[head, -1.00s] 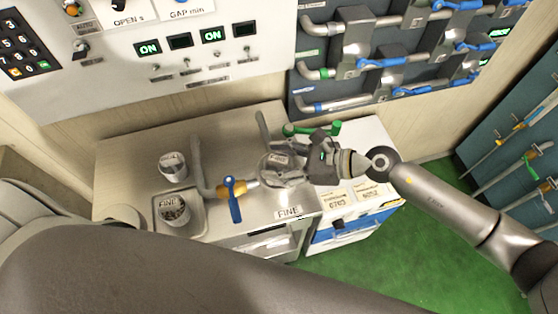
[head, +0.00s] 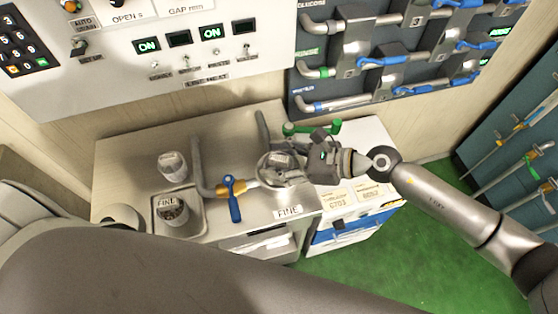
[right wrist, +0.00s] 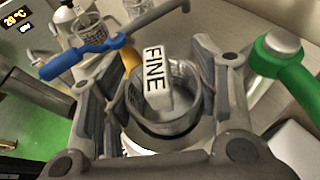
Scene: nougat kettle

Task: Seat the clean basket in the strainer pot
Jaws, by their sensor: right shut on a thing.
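My right gripper (head: 298,164) is shut on a metal mesh basket (right wrist: 183,78) with a white tag marked FINE. In the right wrist view the fingers lie on both sides of it. The basket is within the round rim of the strainer pot (right wrist: 147,139) beneath it. I cannot tell whether it rests fully down. In the head view the gripper partly hides the pot and basket (head: 277,161). Another FINE basket (head: 172,210), with brown bits in it, is in a shallow metal tray (head: 196,226) at left.
A pipe with a blue-handled valve (head: 234,200) stands just left of the pot. A green-handled valve (head: 311,128) is behind the gripper. A metal cup (head: 173,166) stands behind the tray. The steel counter (head: 125,165) has free room at its left and back.

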